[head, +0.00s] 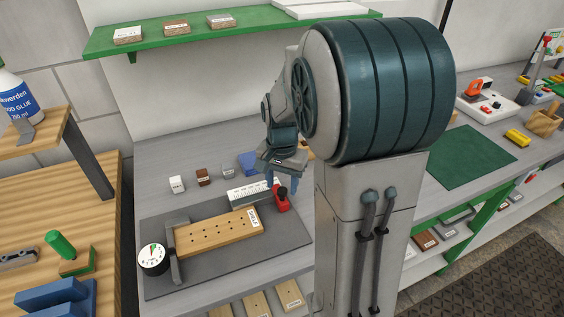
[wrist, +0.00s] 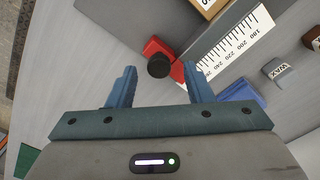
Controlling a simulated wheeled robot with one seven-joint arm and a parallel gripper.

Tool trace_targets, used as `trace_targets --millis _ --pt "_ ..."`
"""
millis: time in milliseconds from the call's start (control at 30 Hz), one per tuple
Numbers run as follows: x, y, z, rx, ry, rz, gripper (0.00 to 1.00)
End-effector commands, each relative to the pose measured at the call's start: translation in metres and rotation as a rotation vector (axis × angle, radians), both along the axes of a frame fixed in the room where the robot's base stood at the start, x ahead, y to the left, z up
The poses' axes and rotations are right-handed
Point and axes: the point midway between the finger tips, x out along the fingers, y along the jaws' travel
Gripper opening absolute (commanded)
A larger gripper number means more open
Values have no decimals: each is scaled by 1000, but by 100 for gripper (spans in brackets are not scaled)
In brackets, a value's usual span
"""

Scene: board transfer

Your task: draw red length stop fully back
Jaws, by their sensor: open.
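The red length stop (head: 280,200) with its black knob sits at the right end of the white ruler scale (head: 249,191), close to the wooden board with holes (head: 218,236). In the wrist view the red stop (wrist: 157,47) and its knob lie just beyond and between my fingertips, beside the high-number end of the scale (wrist: 229,45). My gripper (wrist: 160,78) is open and empty, its two blue fingers apart. In the head view my gripper (head: 282,182) hangs over the stop, and my arm hides part of the bench to the right.
The board lies on a dark grey mat (head: 200,280) with a round dial gauge (head: 153,259) at its left end. Small labelled blocks (head: 203,177) and a blue block (head: 248,162) stand behind the scale. A green shelf (head: 230,32) hangs above.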

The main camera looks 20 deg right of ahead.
Motion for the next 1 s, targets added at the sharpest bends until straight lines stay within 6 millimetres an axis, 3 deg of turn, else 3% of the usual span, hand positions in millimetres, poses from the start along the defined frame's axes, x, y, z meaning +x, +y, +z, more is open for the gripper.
trace_targets --millis 300,500,700,1000 --pt "0 0 71 -1 -7 1 46" --pt "1 0 107 -1 -4 0 46" --pt "0 0 123 -1 -1 0 46" --pt "0 0 125 -1 -1 0 46"
